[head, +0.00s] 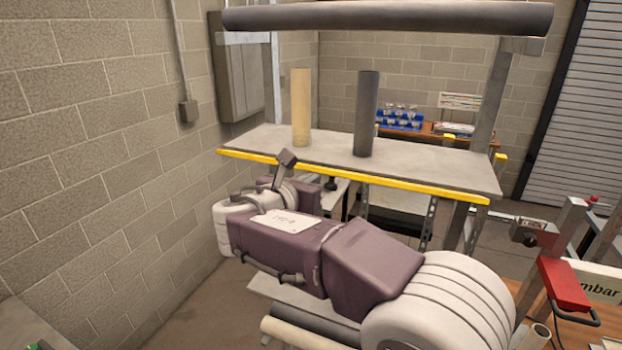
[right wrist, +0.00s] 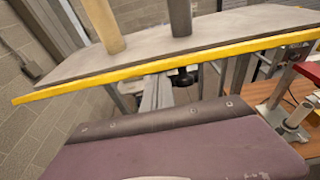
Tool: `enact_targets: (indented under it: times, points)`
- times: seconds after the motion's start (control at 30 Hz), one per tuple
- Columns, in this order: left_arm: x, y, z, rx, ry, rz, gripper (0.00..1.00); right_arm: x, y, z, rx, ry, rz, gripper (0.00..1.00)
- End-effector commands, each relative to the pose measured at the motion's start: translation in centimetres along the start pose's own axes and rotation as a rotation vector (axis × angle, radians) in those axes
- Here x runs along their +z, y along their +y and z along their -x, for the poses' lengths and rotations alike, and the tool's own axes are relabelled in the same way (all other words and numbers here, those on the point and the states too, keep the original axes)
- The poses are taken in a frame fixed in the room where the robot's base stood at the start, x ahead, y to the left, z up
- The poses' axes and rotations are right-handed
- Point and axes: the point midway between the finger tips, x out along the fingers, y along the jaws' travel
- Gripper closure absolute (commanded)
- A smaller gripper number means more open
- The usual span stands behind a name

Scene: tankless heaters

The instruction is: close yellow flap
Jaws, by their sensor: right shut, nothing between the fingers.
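The yellow flap shows as a yellow strip (head: 350,178) along the front edge of a grey panel (head: 436,168), in the head view. The strip also crosses the right wrist view (right wrist: 165,66), slanting up to the right. The panel looks roughly level. My right gripper (head: 287,158) is shut and empty. Its dark fingers point up near the left part of the strip and overlap it in the head view. I cannot tell whether they touch it. The right wrist view does not clearly show the fingers. My left gripper is not in view.
A tan tube (head: 301,108) and a dark grey tube (head: 366,114) stand upright on the panel. A long dark roller (head: 390,18) hangs above. A brick wall (head: 80,130) is at the left. A red clamp (head: 563,284) stands at the right. Pipes lie low in front.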

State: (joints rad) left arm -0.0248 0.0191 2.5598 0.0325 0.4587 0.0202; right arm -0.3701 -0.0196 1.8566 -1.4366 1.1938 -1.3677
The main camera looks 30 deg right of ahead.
Motion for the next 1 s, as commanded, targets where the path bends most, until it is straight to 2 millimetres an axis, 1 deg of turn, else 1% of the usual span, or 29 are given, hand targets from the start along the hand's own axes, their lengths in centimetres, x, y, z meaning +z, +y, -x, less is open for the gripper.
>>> enact_targets:
  times: [0.73, 1.0]
  points:
    - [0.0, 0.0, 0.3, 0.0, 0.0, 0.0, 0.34, 0.3, 0.0, 0.1, 0.0, -0.001, -0.001, 1.0]
    - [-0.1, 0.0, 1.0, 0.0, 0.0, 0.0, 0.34, 1.2, 0.0, 0.1, 0.0, -0.001, -0.001, 1.0]
